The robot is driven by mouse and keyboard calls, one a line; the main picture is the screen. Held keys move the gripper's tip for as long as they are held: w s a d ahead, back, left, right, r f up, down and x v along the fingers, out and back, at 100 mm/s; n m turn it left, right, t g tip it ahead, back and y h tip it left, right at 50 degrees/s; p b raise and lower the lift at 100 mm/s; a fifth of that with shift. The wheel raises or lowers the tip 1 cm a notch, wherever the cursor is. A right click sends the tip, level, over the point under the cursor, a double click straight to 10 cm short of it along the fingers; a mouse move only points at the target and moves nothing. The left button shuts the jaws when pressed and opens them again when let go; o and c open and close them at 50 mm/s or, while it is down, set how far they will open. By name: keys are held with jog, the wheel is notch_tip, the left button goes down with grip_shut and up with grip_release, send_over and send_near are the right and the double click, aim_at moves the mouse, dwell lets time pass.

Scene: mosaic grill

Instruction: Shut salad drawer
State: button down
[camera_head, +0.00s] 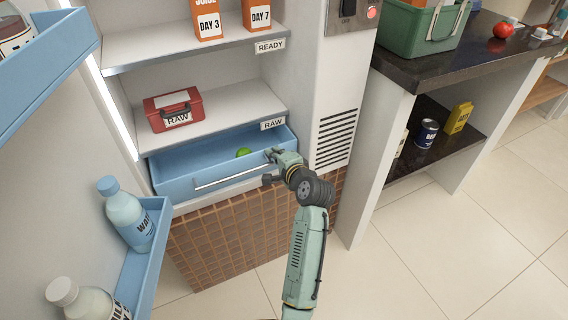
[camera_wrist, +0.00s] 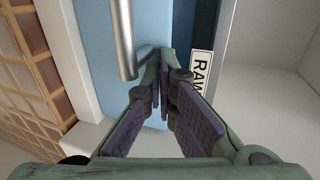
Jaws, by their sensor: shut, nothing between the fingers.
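The blue salad drawer (camera_head: 222,162) sits at the bottom of the fridge and is pulled partly out. A round green item (camera_head: 243,153) lies inside it. A metal bar handle (camera_head: 232,180) runs along its front. My gripper (camera_head: 272,155) is at the right end of the drawer front. In the wrist view my gripper (camera_wrist: 166,84) has its fingertips together with nothing between them, close to the blue drawer front (camera_wrist: 97,35) and beside the end of the handle (camera_wrist: 122,40). Whether the fingertips touch the front I cannot tell.
A red box (camera_head: 173,110) labelled RAW stands on the shelf above. The open fridge door on the left holds bottles (camera_head: 127,213) in a blue door bin (camera_head: 150,262). A dark counter (camera_head: 440,62) stands on the right. The floor (camera_head: 420,235) in front of it is clear.

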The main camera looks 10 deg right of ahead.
jog(key=w+a, duration=0.1)
jog(key=w, duration=0.4)
jog(key=w+a, duration=0.1)
jog(key=w, duration=0.2)
jog(key=shift+a, duration=0.3)
jog(key=shift+s+p, duration=0.1)
jog(key=shift+p, duration=0.2)
